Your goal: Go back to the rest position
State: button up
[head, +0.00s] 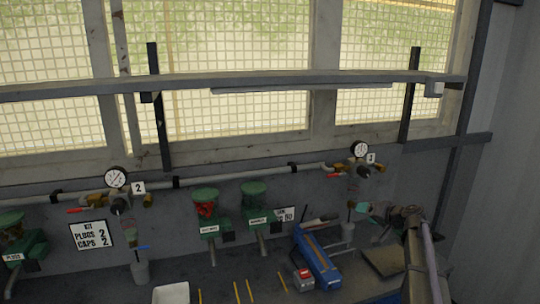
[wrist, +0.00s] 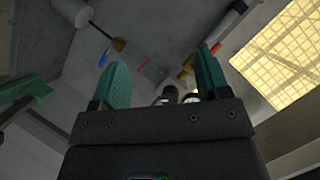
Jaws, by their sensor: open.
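My gripper (head: 362,207) is at the right of the head view, with my arm coming up from the bottom right. Beyond the fingers are a brass fitting, a red lever (wrist: 138,62) and a blue lever (wrist: 103,57). I cannot tell whether a finger touches the pipework.
The valve block (head: 118,200) marked 2 is on the left. A shelf rail (head: 230,80) crosses the window above.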

jog(key=s+a+f+n+g+h+b, duration=0.1)
jog(key=s+a+f+g+h, duration=0.1)
jog(key=s+a+f+g, duration=0.2)
jog(key=s+a+f+n+g+h+b, duration=0.1)
jog(key=s+a+f+g+h+b, duration=0.1)
jog(key=s+a+f, duration=0.4)
jog(key=s+a+f+n+g+h+b, duration=0.1)
jog(key=s+a+f+g, duration=0.4)
jog(key=s+a, duration=0.7)
jog(key=s+h, duration=0.1)
jog(key=s, duration=1)
jog(key=shift+s+a+f+g+h+b, duration=0.2)
jog(key=shift+s+a+g+h+b, duration=0.05)
jog(key=shift+a+g+h+b, duration=0.05)
dwell(0.6)
